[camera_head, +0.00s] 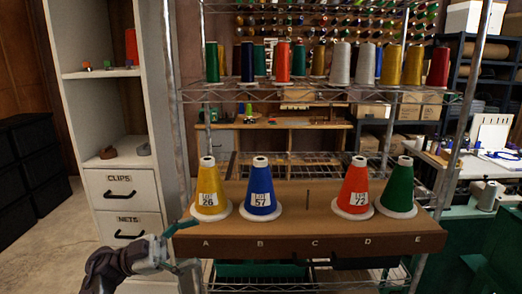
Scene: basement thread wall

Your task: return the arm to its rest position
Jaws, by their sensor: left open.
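My left gripper (182,246) is at the lower left, its arm coming up from the bottom edge. Its fingers are apart and nothing is between them. It is just left of the brown shelf board (306,246), near the letter A. On the board stand a yellow cone (208,185), a blue cone (261,188), a red cone (355,186) and a green cone (398,190), all upright on white bases. The yellow cone is closest to the gripper and apart from it. My right gripper is not in view.
A wire rack holds the board, with more thread cones (341,63) on its upper shelf. A white cabinet (128,205) with drawers marked CLIPS and NETS stands at the left, behind the gripper. Open floor (48,235) lies left of it. A white table (465,167) is at the right.

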